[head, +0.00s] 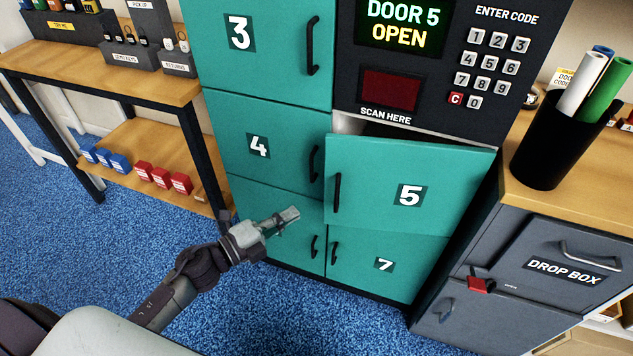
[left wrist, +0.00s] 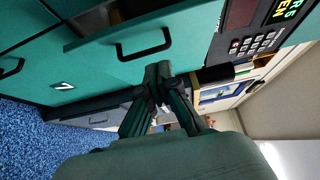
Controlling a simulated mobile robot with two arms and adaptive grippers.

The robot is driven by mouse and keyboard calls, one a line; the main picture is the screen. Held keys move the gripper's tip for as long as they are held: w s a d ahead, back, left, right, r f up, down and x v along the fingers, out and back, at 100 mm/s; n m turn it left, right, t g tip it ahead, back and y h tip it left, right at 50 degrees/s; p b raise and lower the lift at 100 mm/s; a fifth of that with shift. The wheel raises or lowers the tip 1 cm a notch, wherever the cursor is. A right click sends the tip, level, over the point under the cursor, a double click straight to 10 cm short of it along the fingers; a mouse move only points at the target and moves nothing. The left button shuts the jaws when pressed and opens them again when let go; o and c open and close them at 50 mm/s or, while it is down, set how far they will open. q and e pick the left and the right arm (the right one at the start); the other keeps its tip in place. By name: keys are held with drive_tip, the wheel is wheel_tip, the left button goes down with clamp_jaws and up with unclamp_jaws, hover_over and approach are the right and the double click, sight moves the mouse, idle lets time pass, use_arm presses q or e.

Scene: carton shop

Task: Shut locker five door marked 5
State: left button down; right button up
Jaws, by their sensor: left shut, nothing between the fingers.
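The teal locker door marked 5 (head: 375,190) stands ajar, with a dark gap along its top and its left edge out from the cabinet front. Its black handle (head: 337,192) is near that left edge. My left gripper (head: 292,214) is shut and empty, in front of the lockers, left of and below that handle in the head view. In the left wrist view, the closed fingers (left wrist: 158,72) point towards a teal door with a black handle (left wrist: 143,48), probably door 5. Whether they touch it I cannot tell. My right gripper is not in view.
Doors 3 (head: 262,50), 4 (head: 250,150) and 7 (head: 385,267) look closed. The screen (head: 402,24) reads "DOOR 5 OPEN". A grey drop box unit (head: 540,265) stands close on the right, a wooden shelf table (head: 110,75) on the left. Blue carpet in front is clear.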

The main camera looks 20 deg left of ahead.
use_arm(q)
drive_tip(key=p, duration=0.1)
approach(334, 179)
drive_tip(key=w+d, duration=0.2)
drive_tip(key=d, duration=0.2)
drive_tip(key=w, duration=0.3)
drive_tip(key=shift+a, duration=0.35)
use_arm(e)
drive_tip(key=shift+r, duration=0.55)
